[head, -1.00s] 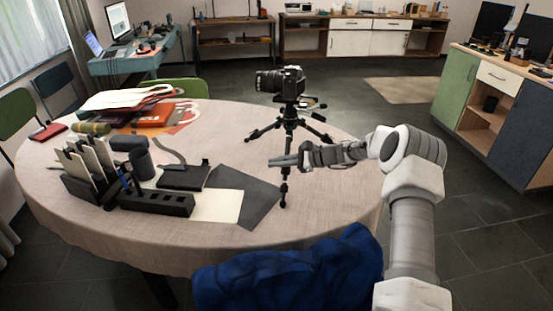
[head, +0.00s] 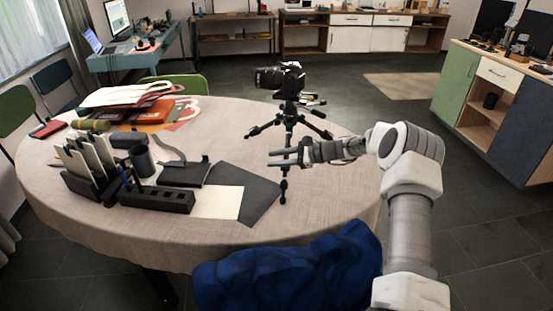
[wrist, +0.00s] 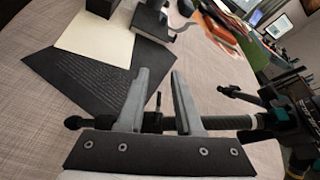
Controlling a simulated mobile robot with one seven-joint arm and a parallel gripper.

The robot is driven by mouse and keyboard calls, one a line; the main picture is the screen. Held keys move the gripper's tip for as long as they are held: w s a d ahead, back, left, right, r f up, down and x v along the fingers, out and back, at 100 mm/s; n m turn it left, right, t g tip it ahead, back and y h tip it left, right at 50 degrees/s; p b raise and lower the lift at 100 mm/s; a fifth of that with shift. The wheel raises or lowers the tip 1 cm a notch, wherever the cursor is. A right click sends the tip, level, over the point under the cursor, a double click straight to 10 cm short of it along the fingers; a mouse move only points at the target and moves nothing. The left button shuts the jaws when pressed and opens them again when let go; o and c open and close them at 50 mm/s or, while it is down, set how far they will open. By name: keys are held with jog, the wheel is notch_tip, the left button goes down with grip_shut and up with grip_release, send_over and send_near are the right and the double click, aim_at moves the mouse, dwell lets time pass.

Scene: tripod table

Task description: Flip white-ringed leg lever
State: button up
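A black tripod (head: 289,120) stands on the round table with a black camera (head: 280,76) on top. One leg comes toward me, its foot (head: 284,185) near the dark sheet. In the wrist view this leg (wrist: 225,122) runs across, just beyond my gripper's base. A small dark lever (wrist: 157,101) sticks up from it between my fingers. I cannot clearly make out a white ring. My gripper (head: 272,158) is beside the near leg; in the wrist view its two fingers (wrist: 160,72) are apart, with nothing clamped. The fingers hide parts of the leg.
The round table (head: 100,225) has a dark sheet (head: 262,200), a pale paper (head: 222,202), and a black organizer (head: 155,200) left of the tripod. A blue cloth-like item (head: 290,270) is at the near edge. The table's right side is bare.

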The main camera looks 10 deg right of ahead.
jog(key=p+v, duration=0.1)
jog(key=v, duration=1.6)
jog(key=shift+d, duration=0.25)
jog(key=shift+w+r, duration=0.1)
jog(key=s+a+r+n+g+h+p, duration=0.45)
jog(key=s+a+r+n, duration=0.45)
jog(key=s+a+r, duration=0.5)
jog(key=s+r+n+t+h+p, duration=0.2)
jog(key=s+r+n+h, duration=0.2)
jog(key=s, duration=0.8)
jog(key=s+d+r+n+t+h+p, duration=0.1)
jog(key=s+r+n+h, duration=0.3)
jog(key=s, duration=0.8)
notch_tip(320, 180, up, 3)
jog(key=shift+s+f+n+t+p, duration=0.2)
jog(key=shift+s+n+t+p, duration=0.15)
jog(key=shift+t+p, duration=0.2)
